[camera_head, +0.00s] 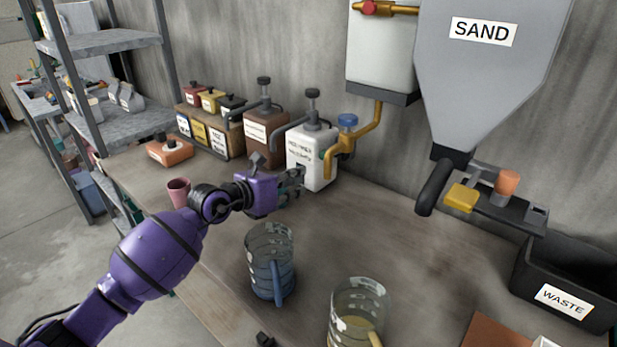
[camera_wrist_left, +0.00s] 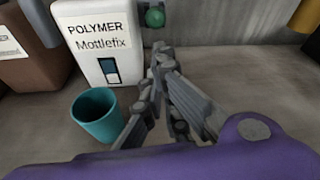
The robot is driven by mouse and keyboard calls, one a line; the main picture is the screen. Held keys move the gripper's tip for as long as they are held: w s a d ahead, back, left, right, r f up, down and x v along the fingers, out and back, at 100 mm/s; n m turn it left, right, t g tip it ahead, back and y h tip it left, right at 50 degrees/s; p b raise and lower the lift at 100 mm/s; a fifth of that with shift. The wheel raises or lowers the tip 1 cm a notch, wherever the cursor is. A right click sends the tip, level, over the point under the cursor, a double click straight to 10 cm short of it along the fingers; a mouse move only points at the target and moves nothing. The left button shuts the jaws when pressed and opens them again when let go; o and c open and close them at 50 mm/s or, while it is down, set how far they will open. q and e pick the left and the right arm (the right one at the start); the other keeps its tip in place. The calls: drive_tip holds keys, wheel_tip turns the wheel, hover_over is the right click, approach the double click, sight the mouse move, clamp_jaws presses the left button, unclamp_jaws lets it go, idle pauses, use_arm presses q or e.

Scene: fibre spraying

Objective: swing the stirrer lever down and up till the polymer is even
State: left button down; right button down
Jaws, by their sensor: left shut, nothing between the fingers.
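The white polymer container (camera_head: 308,165) stands against the back wall, with a dark pump on top. Its label reads "POLYMER Mottlefix" in the left wrist view (camera_wrist_left: 98,28), above a small dark-framed window (camera_wrist_left: 109,71) showing blue and white. The stirrer lever's green knob (camera_wrist_left: 155,18) sticks out at the container's right side; the rest of the lever is hard to make out. My left gripper (camera_head: 293,184) is in front of the container, shut and empty. In the left wrist view its fingers (camera_wrist_left: 160,62) point toward the knob, apparently short of it. My right gripper is not in view.
A teal cup (camera_wrist_left: 97,117) stands before the container, close to my left fingers. A blue-tinted beaker (camera_head: 268,260) and a clear beaker (camera_head: 357,315) stand nearer the front. A brown pump container (camera_head: 264,136) is left of the polymer. The bench's right middle is clear.

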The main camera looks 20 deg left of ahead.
use_arm(q)
drive_tip(key=x, duration=0.8)
drive_tip(key=shift+w+f, duration=0.2)
drive_tip(key=shift+w, duration=0.1)
